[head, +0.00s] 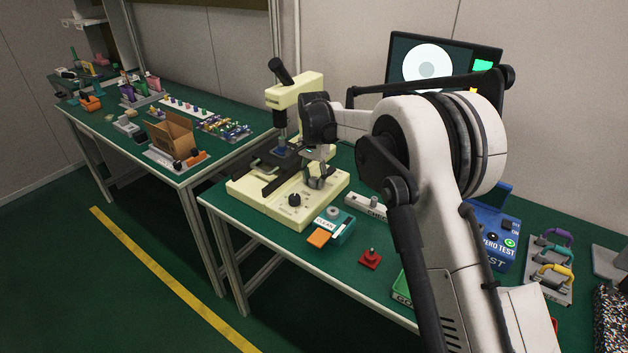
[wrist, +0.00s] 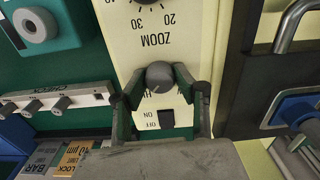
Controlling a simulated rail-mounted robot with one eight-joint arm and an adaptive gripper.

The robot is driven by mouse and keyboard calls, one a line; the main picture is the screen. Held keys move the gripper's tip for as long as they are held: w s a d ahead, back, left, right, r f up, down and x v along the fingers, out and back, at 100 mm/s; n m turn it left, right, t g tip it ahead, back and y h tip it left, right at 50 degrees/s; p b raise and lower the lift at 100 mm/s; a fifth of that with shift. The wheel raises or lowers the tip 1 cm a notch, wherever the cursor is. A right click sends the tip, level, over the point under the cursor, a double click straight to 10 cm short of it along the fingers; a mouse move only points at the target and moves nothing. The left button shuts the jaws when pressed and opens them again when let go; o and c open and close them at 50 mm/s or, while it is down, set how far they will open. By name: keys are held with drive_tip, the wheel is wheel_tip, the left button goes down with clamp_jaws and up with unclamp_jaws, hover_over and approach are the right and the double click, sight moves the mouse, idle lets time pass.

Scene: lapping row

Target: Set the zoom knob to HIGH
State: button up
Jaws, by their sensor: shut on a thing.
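The cream microscope (head: 273,205) stands on the green bench in the head view. Its cream panel (wrist: 125,45) fills the middle of the wrist view, upside down, with the word ZOOM printed on it. The grey rounded zoom knob (wrist: 159,75) sits beside that word. My gripper (wrist: 160,82) is shut on the knob, one finger on each side. The fingers hide most of the lettering around the knob, so I cannot read its setting. In the head view my gripper (head: 317,180) is down at the microscope's base, and the zoom knob cannot be made out there.
A black switch (wrist: 168,119) marked ON and OFF sits close to the fingers. A numbered dial (wrist: 150,4) is at the panel's other end. In the head view, a teal CLEAN box (head: 341,232) and a red piece (head: 370,259) stand in front of the microscope.

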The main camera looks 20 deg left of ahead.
sight(314, 179)
drive_tip(key=shift+m, duration=0.3)
idle(0.4)
drive_tip(key=o, duration=1.1)
wheel_tip(314, 179, up, 12)
drive_tip(key=shift+r, duration=0.1)
